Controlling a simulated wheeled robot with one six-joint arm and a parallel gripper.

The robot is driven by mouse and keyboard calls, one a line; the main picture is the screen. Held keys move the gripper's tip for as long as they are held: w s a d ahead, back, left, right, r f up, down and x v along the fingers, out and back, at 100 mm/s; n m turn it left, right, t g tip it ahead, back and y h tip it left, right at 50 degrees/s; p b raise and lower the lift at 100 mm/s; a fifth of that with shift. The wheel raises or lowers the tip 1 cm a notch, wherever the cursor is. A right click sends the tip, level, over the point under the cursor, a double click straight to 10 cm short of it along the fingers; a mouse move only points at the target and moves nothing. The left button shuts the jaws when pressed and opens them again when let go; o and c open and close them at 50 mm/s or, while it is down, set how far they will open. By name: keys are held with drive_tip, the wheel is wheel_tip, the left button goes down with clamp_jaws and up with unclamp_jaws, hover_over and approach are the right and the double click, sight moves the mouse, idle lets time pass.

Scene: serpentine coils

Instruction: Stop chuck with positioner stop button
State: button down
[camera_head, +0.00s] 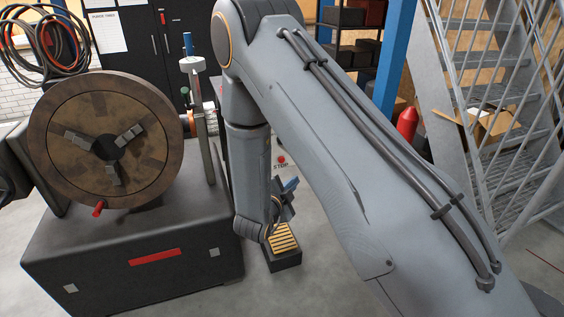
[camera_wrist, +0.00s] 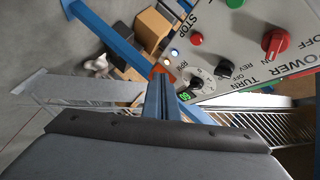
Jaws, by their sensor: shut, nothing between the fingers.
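The positioner's round brown chuck (camera_head: 105,140) with its metal jaws stands upright at left in the head view. The grey control panel fills the upper right of the wrist view, turned at an angle. Its red STOP button (camera_wrist: 196,39) sits beside the word STOP; the same button (camera_head: 281,160) shows small in the head view, just above my gripper (camera_head: 290,185). In the wrist view my gripper (camera_wrist: 163,76) has its blue fingers shut and empty, left of and below the STOP button in the picture. I see a gap in the picture; the depth between them is unclear.
The panel also carries a red power knob (camera_wrist: 274,42), black knobs (camera_wrist: 224,68) and a green display (camera_wrist: 186,96). The dark positioner base (camera_head: 130,255) stands below the chuck. A metal staircase (camera_head: 490,90) is at right. My arm crosses the middle of the head view.

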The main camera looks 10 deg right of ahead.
drive_tip(key=w+a+b, duration=0.1)
drive_tip(key=w+b, duration=0.2)
drive_tip(key=w, duration=0.5)
drive_tip(key=shift+w+a, duration=0.25)
drive_tip(key=shift+w, duration=0.1)
idle(2.1)
drive_tip(key=shift+w+b, duration=0.3)
drive_tip(key=shift+w, duration=0.1)
drive_tip(key=shift+w+a, duration=0.15)
drive_tip(key=shift+w, duration=0.35)
idle(0.7)
drive_tip(key=shift+s, duration=0.9)
drive_tip(key=shift+s+d+p, duration=0.2)
drive_tip(key=shift+s+p, duration=0.25)
drive_tip(key=shift+s, duration=0.4)
drive_tip(key=shift+s+d+p, duration=0.15)
drive_tip(key=shift+s+p, duration=0.25)
drive_tip(key=shift+s, duration=0.4)
drive_tip(key=shift+s+d+p, duration=0.2)
drive_tip(key=shift+s+p, duration=0.25)
drive_tip(key=shift+s, duration=0.4)
